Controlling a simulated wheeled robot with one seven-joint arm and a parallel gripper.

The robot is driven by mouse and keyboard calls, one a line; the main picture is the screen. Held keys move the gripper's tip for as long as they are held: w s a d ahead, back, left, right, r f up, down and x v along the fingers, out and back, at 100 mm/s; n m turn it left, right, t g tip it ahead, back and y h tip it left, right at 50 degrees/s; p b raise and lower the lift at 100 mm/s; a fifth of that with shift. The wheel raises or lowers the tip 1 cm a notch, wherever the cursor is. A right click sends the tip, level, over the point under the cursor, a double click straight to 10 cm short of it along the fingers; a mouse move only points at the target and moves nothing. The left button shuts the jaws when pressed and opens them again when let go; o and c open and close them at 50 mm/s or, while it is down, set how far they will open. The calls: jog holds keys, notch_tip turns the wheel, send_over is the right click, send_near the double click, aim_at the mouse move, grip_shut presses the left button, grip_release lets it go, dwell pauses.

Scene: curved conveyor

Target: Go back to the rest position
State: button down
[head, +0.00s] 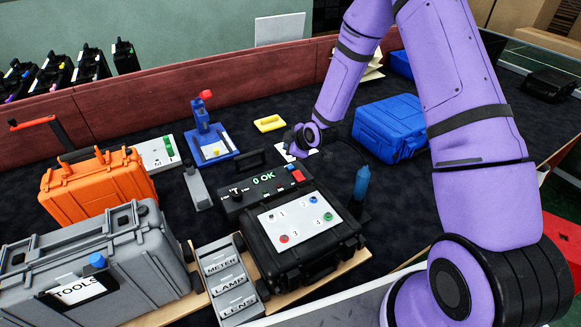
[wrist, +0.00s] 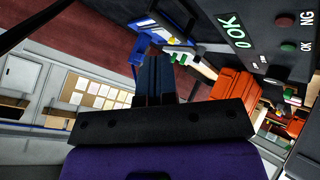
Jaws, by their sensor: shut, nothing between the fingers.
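My purple arm reaches over the dark table in the head view. Its wrist end is beyond the black tester box (head: 262,190), which shows "0 OK". In the wrist view my gripper (wrist: 154,62) has its two dark fingers together with nothing between them. The tester's display panel (wrist: 238,32) shows at the upper right of that view. My fingertips are hard to make out in the head view.
A black case with numbered buttons (head: 300,218), a blue bottle (head: 361,183) and a blue case (head: 390,127) are near my arm. An orange case (head: 97,187) and a grey tools case (head: 120,262) stand left. A blue-based device (head: 210,143) stands behind.

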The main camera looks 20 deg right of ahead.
jog(key=s+d+r+m+h, duration=0.15)
jog(key=s+r, duration=0.25)
jog(key=r, duration=0.5)
jog(key=s+d+r+m+g+h, duration=0.15)
jog(key=s+r, duration=0.25)
jog(key=r, duration=0.5)
jog(key=s+d+r+m, duration=0.2)
jog(key=s+r+m, duration=0.1)
jog(key=r, duration=0.5)
jog(key=s+d+r+m+g, duration=0.1)
jog(key=s+r+m, duration=0.2)
jog(key=s, duration=1.1)
jog(key=s+d+r+m, duration=0.1)
jog(key=s+r+m, duration=0.3)
jog(key=s+r, duration=0.5)
jog(key=s, duration=0.5)
jog(key=shift+s+d+r+m+g+h, duration=0.15)
jog(key=shift+s+r+m+g+h, duration=0.15)
jog(key=shift+r+g, duration=0.05)
